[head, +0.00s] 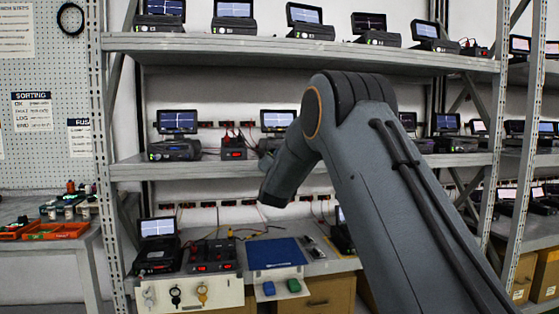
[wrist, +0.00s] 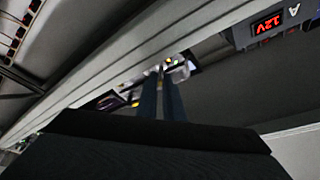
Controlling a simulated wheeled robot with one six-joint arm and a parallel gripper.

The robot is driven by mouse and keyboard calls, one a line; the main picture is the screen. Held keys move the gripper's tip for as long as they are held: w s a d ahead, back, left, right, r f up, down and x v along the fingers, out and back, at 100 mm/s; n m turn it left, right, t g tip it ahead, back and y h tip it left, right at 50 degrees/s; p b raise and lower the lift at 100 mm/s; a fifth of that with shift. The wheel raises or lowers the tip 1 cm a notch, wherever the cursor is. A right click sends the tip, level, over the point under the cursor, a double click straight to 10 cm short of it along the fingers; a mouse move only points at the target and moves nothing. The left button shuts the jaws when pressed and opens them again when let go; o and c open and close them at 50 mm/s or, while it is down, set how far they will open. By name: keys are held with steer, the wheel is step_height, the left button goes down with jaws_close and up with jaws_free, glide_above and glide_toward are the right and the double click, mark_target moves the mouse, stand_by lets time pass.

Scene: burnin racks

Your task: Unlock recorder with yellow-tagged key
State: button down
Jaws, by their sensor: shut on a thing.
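In the head view my arm crosses the middle shelf and the fingers are not visible. I cannot tell which of the several screen units is the recorder.
A unit with a screen (head: 158,228) and a black box with red lights (head: 212,256) stand on the bench beside a blue mat (head: 275,252). Shelves with screen units rise above. In the wrist view, a red 12V display (wrist: 267,24) is at upper right.

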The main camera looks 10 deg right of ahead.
steer(key=shift+m, duration=0.6)
steer(key=c, duration=2.3)
jaws_free()
steer(key=shift+a, duration=0.1)
steer(key=shift+o, duration=0.2)
steer(key=shift+s, duration=0.1)
steer(key=v, duration=0.7)
steer(key=shift+s+b, duration=0.3)
steer(key=shift+b, duration=0.1)
steer(key=shift+a, duration=0.15)
